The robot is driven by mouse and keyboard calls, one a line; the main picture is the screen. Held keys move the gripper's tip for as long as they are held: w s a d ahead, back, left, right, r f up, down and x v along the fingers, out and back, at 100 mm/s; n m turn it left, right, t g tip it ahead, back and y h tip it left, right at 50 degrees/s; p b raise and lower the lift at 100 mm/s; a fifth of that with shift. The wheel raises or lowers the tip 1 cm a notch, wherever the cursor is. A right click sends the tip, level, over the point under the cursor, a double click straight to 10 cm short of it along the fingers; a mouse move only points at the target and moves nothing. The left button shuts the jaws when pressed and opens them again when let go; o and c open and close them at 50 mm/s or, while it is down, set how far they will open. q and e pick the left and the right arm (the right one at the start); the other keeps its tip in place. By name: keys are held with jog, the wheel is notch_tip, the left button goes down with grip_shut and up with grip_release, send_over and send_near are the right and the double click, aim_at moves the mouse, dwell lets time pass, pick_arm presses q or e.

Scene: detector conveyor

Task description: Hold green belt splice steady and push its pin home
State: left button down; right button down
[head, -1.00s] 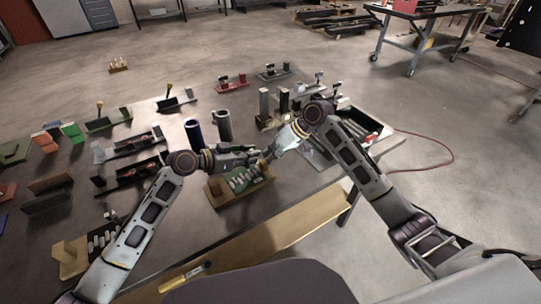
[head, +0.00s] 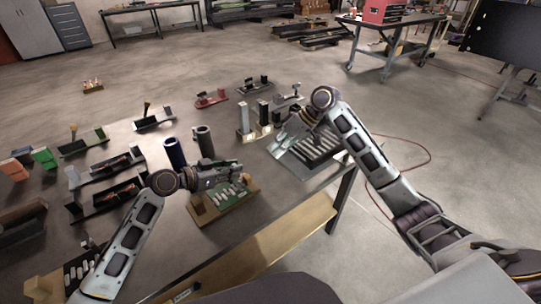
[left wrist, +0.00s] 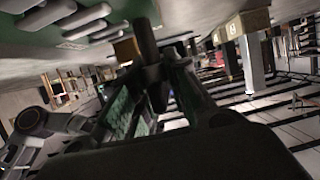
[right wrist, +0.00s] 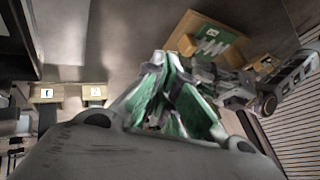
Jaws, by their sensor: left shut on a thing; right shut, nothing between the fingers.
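The green belt splice (head: 232,196) is a green plate with a row of pale grey clips, lying on a wooden stand (head: 205,214) near the table's front edge. It also shows in the right wrist view (right wrist: 212,42). My left gripper (head: 238,172) is at the splice's far side. In the left wrist view its fingers (left wrist: 155,75) are closed around a dark part beside the green plate (left wrist: 70,40). My right gripper (head: 277,150) is shut and empty, above the table to the right of the splice and apart from it. The pin cannot be made out.
A dark slatted tray (head: 318,150) lies under my right arm at the table's right edge. Dark cylinders (head: 174,153) and posts on wooden bases (head: 245,120) stand behind the splice. Several fixtures fill the left side. A red cable (head: 425,155) lies on the floor.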

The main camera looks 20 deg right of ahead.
jog(key=shift+s+d+r, duration=0.1)
jog(key=shift+d+r, duration=0.3)
jog(key=shift+r, duration=0.2)
pick_arm(q)
jog(key=c, duration=1.3)
grip_release()
jog(key=shift+a, duration=0.1)
jog(key=shift+v, duration=5.95)
notch_tip(320, 180, up, 9)
jog(key=p, duration=0.9)
pick_arm(e)
notch_tip(320, 180, up, 9)
pick_arm(q)
jog(key=shift+r+p, duration=0.55)
jog(key=shift+r, duration=0.05)
pick_arm(e)
jog(key=shift+r, duration=0.6)
